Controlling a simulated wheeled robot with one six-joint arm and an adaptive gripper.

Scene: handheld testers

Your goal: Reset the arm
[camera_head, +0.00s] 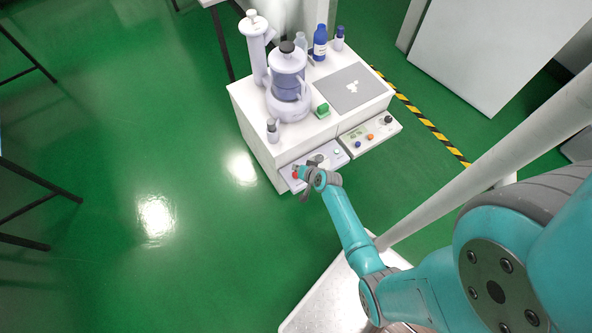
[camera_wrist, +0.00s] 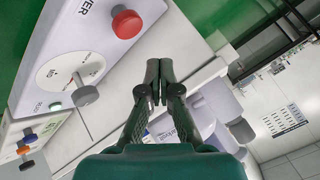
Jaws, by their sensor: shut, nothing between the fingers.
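My teal arm reaches from the lower right of the head view to the front of a white cabinet. My gripper (camera_wrist: 158,72) is dark, and its two fingertips are together with nothing between them. In the head view my gripper end (camera_head: 308,172) is at the left control panel (camera_head: 328,158), and its fingers are too small to make out. In the wrist view a red button (camera_wrist: 126,24) and a grey dial knob (camera_wrist: 86,95) stand on the panel face, to the left of the fingertips and apart from them.
A second panel (camera_head: 352,141) with coloured knobs is at the right. The green floor (camera_head: 150,120) to the left is clear.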

